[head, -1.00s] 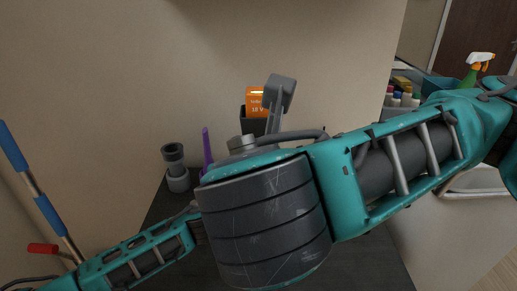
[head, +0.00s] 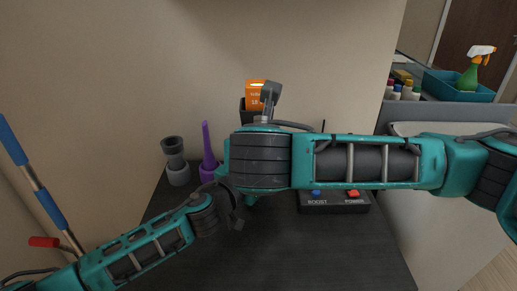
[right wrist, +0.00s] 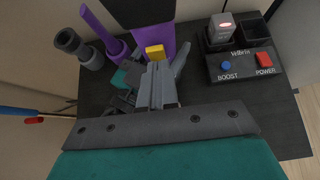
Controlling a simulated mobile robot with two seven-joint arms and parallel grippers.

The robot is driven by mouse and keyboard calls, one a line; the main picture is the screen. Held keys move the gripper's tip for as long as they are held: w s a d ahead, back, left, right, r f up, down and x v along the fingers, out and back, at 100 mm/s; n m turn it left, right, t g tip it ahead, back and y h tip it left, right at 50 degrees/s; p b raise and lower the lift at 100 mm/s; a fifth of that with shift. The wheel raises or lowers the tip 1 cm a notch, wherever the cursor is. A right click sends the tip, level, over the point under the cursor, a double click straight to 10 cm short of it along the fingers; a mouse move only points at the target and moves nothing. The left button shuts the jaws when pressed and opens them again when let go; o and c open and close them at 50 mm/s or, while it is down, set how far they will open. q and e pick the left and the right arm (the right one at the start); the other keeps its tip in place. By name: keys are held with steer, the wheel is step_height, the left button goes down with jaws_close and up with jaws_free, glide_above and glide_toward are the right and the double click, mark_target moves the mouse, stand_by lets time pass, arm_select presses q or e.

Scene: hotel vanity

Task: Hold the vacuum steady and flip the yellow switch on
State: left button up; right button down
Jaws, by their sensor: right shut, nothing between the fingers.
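The vacuum is seen in part in the right wrist view, with a dark upper body (right wrist: 140,12) and a purple part (right wrist: 184,36) below it. The yellow switch (right wrist: 154,51) is on its near side. My right gripper (right wrist: 160,72) is shut and empty, its tips just below the switch in that view; I cannot tell whether they touch. My left gripper (head: 232,204) reaches in from the left, and teal and grey parts of it (right wrist: 122,82) show beside the vacuum. Its grip is unclear. In the head view my right arm hides most of the vacuum and the switch.
A grey nozzle (head: 175,165) and a purple nozzle (head: 207,150) stand left of the vacuum. A dark base with BOOST and POWER buttons (right wrist: 241,62) stands to the right, holding a grey block (right wrist: 221,28). The dark tabletop (head: 290,255) is clear in front.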

steer(key=shift+w+r, duration=0.15)
steer(key=shift+w, duration=0.4)
steer(key=shift+w+r+g, duration=0.3)
steer(key=shift+w+g, duration=0.35)
steer(key=shift+g, duration=0.05)
steer(key=shift+r, duration=0.15)
steer(key=shift+r, duration=0.65)
steer(key=shift+s, duration=0.1)
